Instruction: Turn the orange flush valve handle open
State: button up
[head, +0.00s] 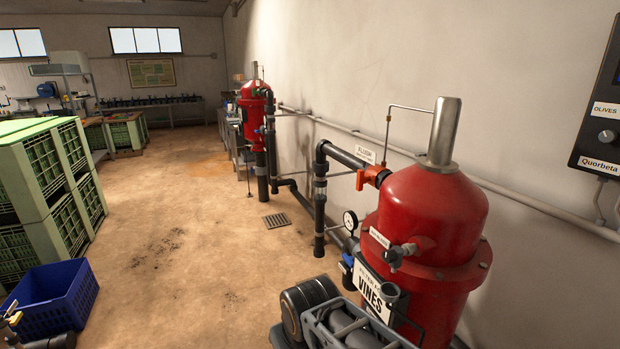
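The orange flush valve handle (360,180) shows in the head view as a small upright orange piece. It sits by the orange-red valve fitting (376,175) at the top of the near red filter tank (432,215). A white sign reading FLUSH (365,154) is on the wall just above it. The fitting joins a black pipe (343,155) that runs left and then bends down. The handle's exact angle is hard to tell at this size. Part of my arm shows at the bottom centre, well below the handle. I cannot make out my gripper's fingers.
The near tank bears a VINES plate (375,298) and a pressure gauge (350,221). A control box (600,110) hangs at the right. Green crates (40,185) and a blue crate (50,300) stand at the left. The floor between is open, with a drain grate (276,221).

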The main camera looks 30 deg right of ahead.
aim_at(362, 178)
jog(key=u, duration=0.2)
jog(key=i, duration=4)
jog(key=z, duration=4.15)
jog(key=i, duration=0.5)
